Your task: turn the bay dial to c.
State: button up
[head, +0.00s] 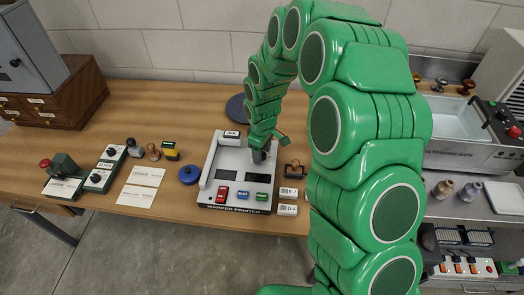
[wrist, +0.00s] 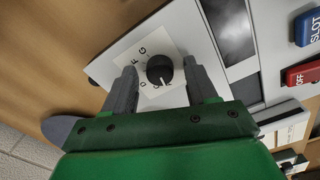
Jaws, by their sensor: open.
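The bay dial (wrist: 160,69) is a round black knob on a white card with letters around it, shown in the wrist view. G and F read clearly above left of it; the lower letters are small and partly unclear. A pale pointer mark shows on the knob's lower side, toward my palm. My gripper (wrist: 163,84) is open, with one finger on each side of the knob; I cannot tell whether either touches it. In the head view my gripper (head: 263,154) is over the top of the grey machine (head: 232,165) and hides the dial.
Red, blue and green buttons (head: 242,195) line the machine's front. A blue round lid (head: 189,174), stamps (head: 153,152) and paper cards (head: 146,176) lie to its left. A wooden drawer cabinet (head: 60,98) stands at the far left.

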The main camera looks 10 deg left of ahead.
jog(key=c, duration=1)
jog(key=shift+c, duration=0.2)
jog(key=shift+m, duration=3.3)
jog(key=o, duration=1)
jog(key=shift+o, duration=0.2)
jog(key=shift+r, duration=0.1)
